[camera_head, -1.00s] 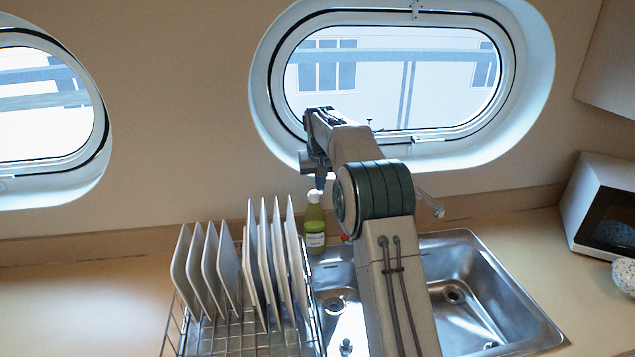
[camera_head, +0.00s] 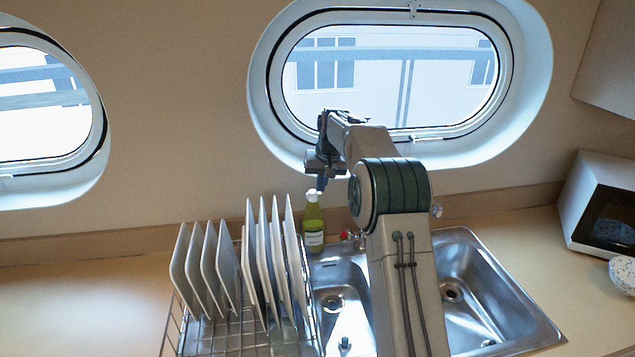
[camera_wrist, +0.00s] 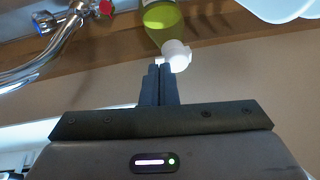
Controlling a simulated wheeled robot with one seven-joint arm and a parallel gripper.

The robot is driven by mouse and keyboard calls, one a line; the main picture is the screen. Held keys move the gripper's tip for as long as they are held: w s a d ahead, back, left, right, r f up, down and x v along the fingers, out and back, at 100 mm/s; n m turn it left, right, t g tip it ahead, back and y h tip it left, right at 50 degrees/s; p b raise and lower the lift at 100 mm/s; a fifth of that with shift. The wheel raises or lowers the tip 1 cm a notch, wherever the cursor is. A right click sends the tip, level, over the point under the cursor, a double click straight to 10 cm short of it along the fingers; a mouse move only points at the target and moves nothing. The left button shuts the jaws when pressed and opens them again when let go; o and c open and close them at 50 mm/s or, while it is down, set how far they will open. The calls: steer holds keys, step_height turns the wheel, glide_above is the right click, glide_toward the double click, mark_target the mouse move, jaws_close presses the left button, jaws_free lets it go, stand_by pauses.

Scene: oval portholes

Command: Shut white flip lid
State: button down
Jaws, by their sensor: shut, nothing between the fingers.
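A green bottle (camera_head: 314,228) with a white flip lid (camera_head: 313,196) stands upright behind the sink, beside the dish rack. My gripper (camera_head: 321,186) is just above and slightly right of the lid, pointing down, and looks shut. In the wrist view, the bottle (camera_wrist: 162,18) is at the top with its white lid (camera_wrist: 177,55) towards my fingers. My gripper (camera_wrist: 160,68) is shut and empty there, its tips close beside the lid. A small white piece shows at the tips, partly hidden by them. I cannot tell whether the fingers touch the lid, or how far the flap stands open.
A wire dish rack (camera_head: 240,334) with several white plates stands just left of the bottle. A steel double sink (camera_head: 490,300) lies to the right, and its faucet (camera_wrist: 52,48) shows close by in the wrist view. The wall with the oval porthole (camera_head: 535,90) is behind.

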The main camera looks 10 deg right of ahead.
steer(key=w+a+v, duration=0.1)
steer(key=a+v, duration=0.1)
steer(key=v, duration=1.3)
steer(key=s+r, duration=0.2)
steer(key=s, duration=0.6)
steer(key=s+f+b, duration=0.1)
steer(key=s+f, duration=0.4)
steer(key=s, duration=0.6)
steer(key=s+f+b, duration=0.1)
steer(key=s+f, duration=0.5)
steer(key=s, duration=0.6)
steer(key=s+f+h+b, duration=0.1)
steer(key=s+f, duration=0.5)
steer(key=s, duration=0.6)
steer(key=shift+a+n+t+b, duration=0.3)
steer(key=shift+a+n+b, duration=0.1)
steer(key=shift+b, duration=0.15)
steer(key=shift+f, duration=0.1)
